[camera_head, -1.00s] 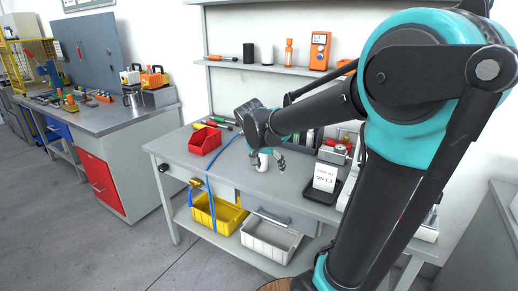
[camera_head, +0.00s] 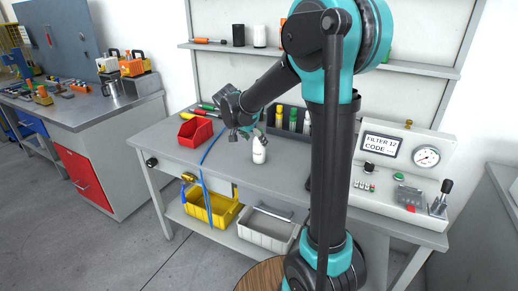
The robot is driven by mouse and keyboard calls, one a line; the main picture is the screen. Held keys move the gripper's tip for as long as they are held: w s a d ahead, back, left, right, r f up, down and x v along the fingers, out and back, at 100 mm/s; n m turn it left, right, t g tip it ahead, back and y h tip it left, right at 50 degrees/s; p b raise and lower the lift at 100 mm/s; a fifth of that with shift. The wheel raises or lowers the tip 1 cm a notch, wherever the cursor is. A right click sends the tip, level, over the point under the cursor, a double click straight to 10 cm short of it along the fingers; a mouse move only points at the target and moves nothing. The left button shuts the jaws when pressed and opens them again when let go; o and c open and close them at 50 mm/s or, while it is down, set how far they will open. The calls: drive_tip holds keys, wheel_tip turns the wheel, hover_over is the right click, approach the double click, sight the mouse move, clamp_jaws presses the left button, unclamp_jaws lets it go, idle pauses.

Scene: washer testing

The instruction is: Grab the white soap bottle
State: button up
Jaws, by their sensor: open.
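The white soap bottle (camera_head: 259,151) stands upright on the grey workbench (camera_head: 225,167), near its middle. Its top is partly hidden by my gripper. My gripper (camera_head: 247,138) is at the end of the arm, reaching down from the upper left of the bottle. The fingers are open and close to the bottle's upper part. I cannot tell whether they touch it or whether the bottle's top is between them.
A red bin (camera_head: 195,132) sits left of the bottle, with a blue hose (camera_head: 211,148) running between. Several bottles (camera_head: 293,118) stand behind. A white control panel (camera_head: 392,168) with a gauge is at right. Yellow (camera_head: 211,208) and white (camera_head: 266,231) bins sit on the lower shelf.

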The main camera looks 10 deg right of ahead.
sight(259, 149)
drive_tip(key=shift+a+f+x, duration=0.1)
drive_tip(key=shift+a+x, duration=0.05)
drive_tip(key=shift+x, duration=1.65)
drive_tip(key=shift+a+f+x, duration=0.1)
drive_tip(key=shift+a+x, duration=0.1)
drive_tip(key=shift+x, duration=1.65)
drive_tip(key=shift+s, duration=0.1)
drive_tip(key=shift+c, duration=0.5)
drive_tip(key=c, duration=1.4)
